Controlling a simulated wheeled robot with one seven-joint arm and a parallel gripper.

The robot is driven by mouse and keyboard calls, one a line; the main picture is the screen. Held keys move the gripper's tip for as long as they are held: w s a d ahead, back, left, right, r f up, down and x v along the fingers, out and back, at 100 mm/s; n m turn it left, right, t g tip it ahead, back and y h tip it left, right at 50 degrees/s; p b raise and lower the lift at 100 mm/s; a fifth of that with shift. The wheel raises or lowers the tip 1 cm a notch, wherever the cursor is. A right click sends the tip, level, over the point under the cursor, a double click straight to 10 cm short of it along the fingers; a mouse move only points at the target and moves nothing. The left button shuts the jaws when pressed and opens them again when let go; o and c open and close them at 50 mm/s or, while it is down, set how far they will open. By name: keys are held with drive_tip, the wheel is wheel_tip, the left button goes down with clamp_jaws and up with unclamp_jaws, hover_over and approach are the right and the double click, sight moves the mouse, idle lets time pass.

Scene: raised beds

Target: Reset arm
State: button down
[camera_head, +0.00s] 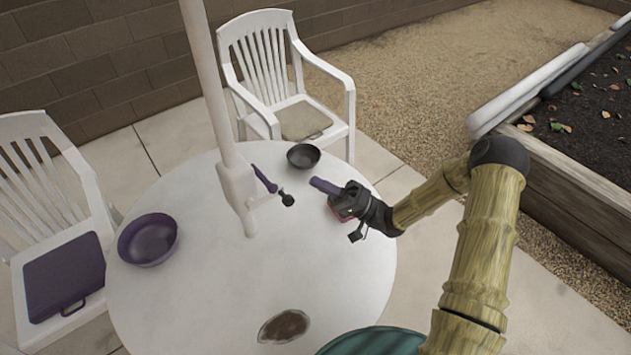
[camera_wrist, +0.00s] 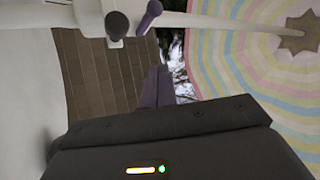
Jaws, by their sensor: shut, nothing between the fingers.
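My gripper (camera_head: 324,186) is over the right part of the round white table (camera_head: 260,265) in the head view, its purple fingers pointing left toward the white pole (camera_head: 214,95). The fingers are together and empty. In the wrist view, the shut purple fingers of my gripper (camera_wrist: 157,85) stand upright beyond the dark gripper body. My bamboo-patterned arm comes in from the right and is bent at the elbow. A small reddish thing (camera_head: 341,214) lies partly hidden behind my gripper; I cannot tell what it is.
A dark bowl (camera_head: 303,156) sits just behind my gripper. A purple bowl (camera_head: 148,240) is at the table's left, a brown-topped plate (camera_head: 284,326) at the front. A crank handle (camera_head: 287,199) juts from the pole. White chairs (camera_head: 285,75) stand behind and left; a raised bed (camera_head: 575,170) is right.

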drive_tip(key=shift+w, duration=0.2)
drive_tip(key=w+t+h+p, duration=0.3)
drive_tip(key=w+h, duration=0.2)
drive_tip(key=h, duration=0.6)
drive_tip(key=s+d+r+h+p, duration=0.2)
drive_tip(key=s+d+r+h, duration=0.1)
drive_tip(key=d+h, duration=0.6)
drive_tip(key=s+d+r+m+g+h+p, duration=0.1)
drive_tip(key=s+d+r+g, duration=0.1)
drive_tip(key=s, duration=0.7)
drive_tip(key=s+d+r+g+h+p, duration=0.2)
drive_tip(key=s+d+r, duration=0.3)
drive_tip(key=s, duration=0.4)
drive_tip(key=shift+s+d+r+m+g, duration=0.2)
drive_tip(key=shift+r+m+g, duration=0.2)
drive_tip(key=shift+r, duration=0.25)
